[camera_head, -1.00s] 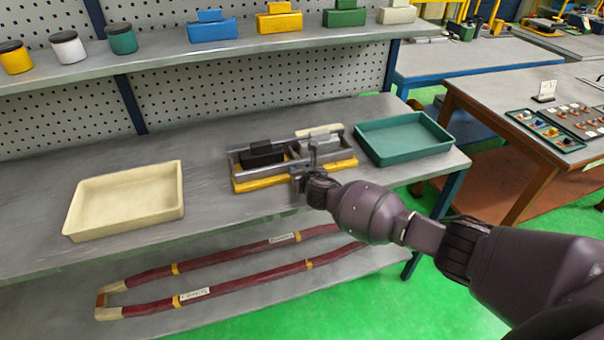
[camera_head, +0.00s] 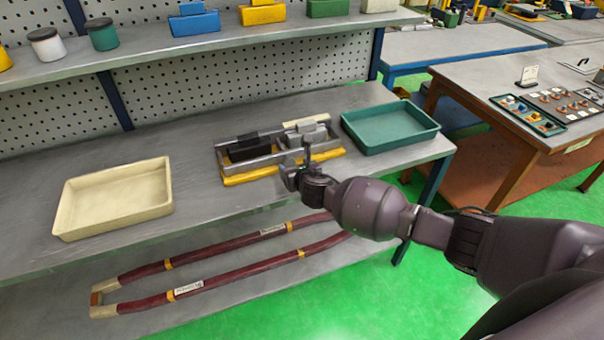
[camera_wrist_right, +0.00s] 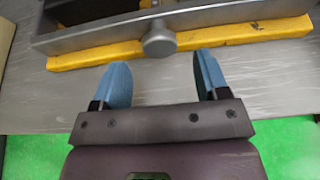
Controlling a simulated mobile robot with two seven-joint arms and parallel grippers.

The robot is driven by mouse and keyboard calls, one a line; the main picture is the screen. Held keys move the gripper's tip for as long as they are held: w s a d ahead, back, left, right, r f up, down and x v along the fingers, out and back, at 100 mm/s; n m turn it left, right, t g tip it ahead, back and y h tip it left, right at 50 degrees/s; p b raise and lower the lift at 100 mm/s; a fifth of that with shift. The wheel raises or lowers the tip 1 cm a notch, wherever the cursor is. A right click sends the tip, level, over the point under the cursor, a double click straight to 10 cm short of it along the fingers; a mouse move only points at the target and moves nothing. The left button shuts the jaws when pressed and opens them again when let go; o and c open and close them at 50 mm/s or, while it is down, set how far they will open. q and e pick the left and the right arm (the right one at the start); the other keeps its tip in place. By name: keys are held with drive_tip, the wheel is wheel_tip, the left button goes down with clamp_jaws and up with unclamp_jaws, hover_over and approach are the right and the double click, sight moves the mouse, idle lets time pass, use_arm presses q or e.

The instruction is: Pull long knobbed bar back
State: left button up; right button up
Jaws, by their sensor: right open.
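The clamping fixture has a yellow base (camera_head: 247,177), a grey metal frame, a black block (camera_head: 250,148) and a grey block (camera_head: 305,138) on the bench. In the right wrist view, a round grey knob (camera_wrist_right: 159,41) sticks out from the frame's near bar, above the yellow base (camera_wrist_right: 215,40). My right gripper (camera_head: 290,172) is at the fixture's near edge. Its blue fingers (camera_wrist_right: 162,75) are open and empty, and the knob lies just beyond the gap between their tips. In the head view I cannot make out the knob behind the gripper. My left gripper is not in view.
A cream tray (camera_head: 68,212) stands left of the fixture and a green tray (camera_head: 432,131) right of it. A shelf (camera_head: 150,62) with coloured blocks and jars runs above. The bench between the cream tray and fixture is clear.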

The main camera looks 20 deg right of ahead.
drive_tip(key=v, duration=0.6)
drive_tip(key=shift+s+p, duration=0.3)
drive_tip(key=shift+s, duration=0.1)
drive_tip(key=s+a+r+m+y, duration=0.2)
drive_tip(key=s+a+m, duration=0.1)
drive_tip(key=m, duration=0.8)
drive_tip(key=s+a+r+m+y, duration=0.2)
drive_tip(key=s+m, duration=0.1)
drive_tip(key=m, duration=0.7)
drive_tip(key=s+d+f+m+h, duration=0.1)
drive_tip(key=s+d+f+m, duration=0.3)
drive_tip(key=s, duration=0.4)
drive_tip(key=s+d+f+m+g+h+b, duration=0.1)
drive_tip(key=s+d+f+m, duration=0.3)
drive_tip(key=s, duration=0.4)
drive_tip(key=s+d+f+m+h, duration=0.2)
drive_tip(key=s+d+f+m, duration=0.2)
drive_tip(key=s+f+m, duration=0.2)
drive_tip(key=s, duration=0.2)
drive_tip(key=shift+s+g+h, duration=0.3)
drive_tip(key=shift+s+g, duration=0.05)
drive_tip(key=shift+g, duration=0.05)
